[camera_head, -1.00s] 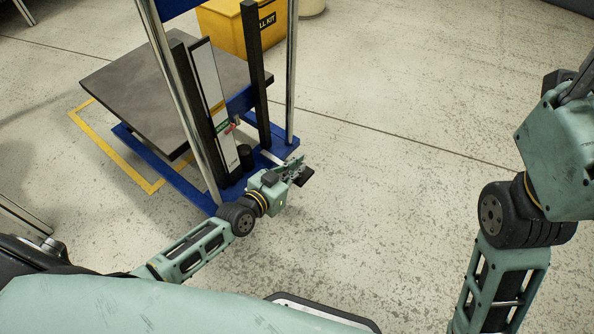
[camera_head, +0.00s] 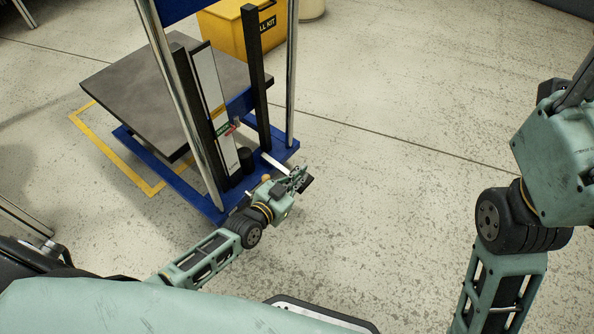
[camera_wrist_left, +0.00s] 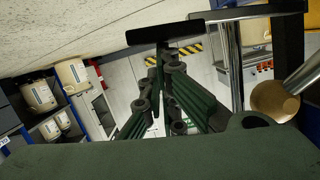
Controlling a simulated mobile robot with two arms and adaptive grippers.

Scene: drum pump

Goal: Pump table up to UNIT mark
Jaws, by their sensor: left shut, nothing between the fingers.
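The lift table has a grey platform (camera_head: 165,95) in a blue frame (camera_head: 272,152) with chrome posts. A white scale plate (camera_head: 213,100) stands beside the mast, with a red pointer (camera_head: 231,130) by a green band; its lettering is too small to read. A silver pedal bar (camera_head: 275,163) runs out from the base toward a black pad (camera_head: 307,184). My left gripper (camera_head: 297,178) is shut and empty at the pedal's outer end. In the left wrist view a black plate (camera_wrist_left: 165,32) lies just past the fingers; contact is unclear. My right gripper is outside the view.
A yellow kit box (camera_head: 238,30) stands behind the lift. Yellow floor tape (camera_head: 112,157) runs along its left. The concrete floor to the right is clear. A shelf with containers (camera_wrist_left: 40,95) shows in the left wrist view.

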